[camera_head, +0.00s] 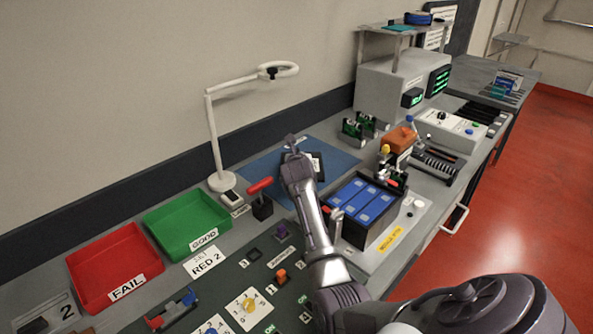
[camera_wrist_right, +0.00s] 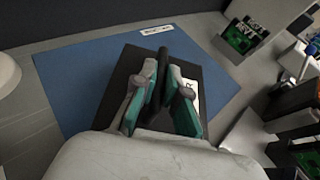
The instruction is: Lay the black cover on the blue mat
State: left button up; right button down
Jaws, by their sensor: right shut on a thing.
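The black cover (camera_wrist_right: 120,85) is a dark flat plate with a raised black handle (camera_wrist_right: 162,62). In the right wrist view my right gripper (camera_wrist_right: 162,80) is shut on that handle. The cover is over the blue mat (camera_wrist_right: 75,75); I cannot tell whether it touches the mat or is just above it. In the head view the mat (camera_head: 262,172) lies at the back of the bench, and my right gripper (camera_head: 291,142) is over it. Its arm hides much of the cover (camera_head: 318,165). My left gripper is not in view.
An open battery box (camera_head: 372,236) with blue cells stands right of my arm. A green tray (camera_head: 185,222), a red tray (camera_head: 112,262) and a white lamp (camera_head: 216,140) are to the left. Green circuit boards (camera_head: 358,127) stand right of the mat.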

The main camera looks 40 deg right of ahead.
jog(key=shift+f, duration=0.35)
jog(key=shift+w+f, duration=0.15)
jog(key=shift+f, duration=1.85)
jog(key=c, duration=1.2)
grip_release()
jog(key=shift+f, duration=0.1)
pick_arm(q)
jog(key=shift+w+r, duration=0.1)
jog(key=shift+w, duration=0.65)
pick_arm(e)
jog(key=shift+a, duration=0.1)
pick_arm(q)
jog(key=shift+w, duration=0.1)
pick_arm(e)
jog(key=v, duration=1.2)
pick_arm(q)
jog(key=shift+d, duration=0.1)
pick_arm(e)
jog(key=shift+r, duration=0.2)
